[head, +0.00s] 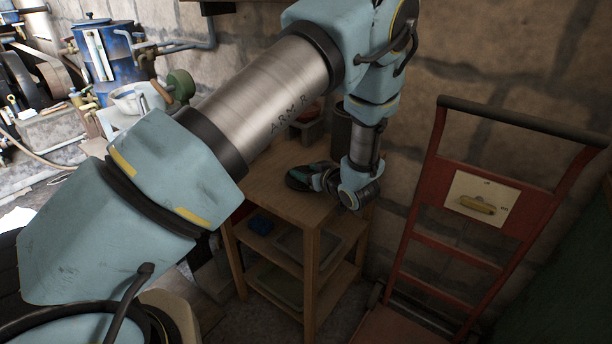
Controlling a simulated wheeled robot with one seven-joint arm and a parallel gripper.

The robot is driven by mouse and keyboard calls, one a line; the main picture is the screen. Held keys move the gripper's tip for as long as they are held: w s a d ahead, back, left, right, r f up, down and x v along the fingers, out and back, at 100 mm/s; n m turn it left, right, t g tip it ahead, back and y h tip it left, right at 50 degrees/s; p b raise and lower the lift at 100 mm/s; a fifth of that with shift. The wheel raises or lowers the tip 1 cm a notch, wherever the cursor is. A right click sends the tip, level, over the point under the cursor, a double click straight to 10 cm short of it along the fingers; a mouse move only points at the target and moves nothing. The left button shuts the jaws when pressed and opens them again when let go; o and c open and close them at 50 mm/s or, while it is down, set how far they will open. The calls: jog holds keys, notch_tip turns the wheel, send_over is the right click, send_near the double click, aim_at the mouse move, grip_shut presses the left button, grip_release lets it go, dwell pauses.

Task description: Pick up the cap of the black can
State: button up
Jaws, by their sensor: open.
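A dark can (341,132) stands at the back of the small wooden table, partly hidden behind my arm. My gripper (312,178) is low over the table's right part, pointing left, with its jaws open. A dark, rounded, flat thing (296,181) lies on the tabletop at the fingertips. It may be the cap, but I cannot tell for sure. The fingers overlap it in this view, so I cannot tell whether they touch it.
A red hand truck (440,205) leans at the right against the block wall. A cluttered bench with a blue machine (108,55) is at far left.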

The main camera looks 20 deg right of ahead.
jog(key=shift+w, duration=0.1)
jog(key=shift+c, duration=0.4)
grip_shut()
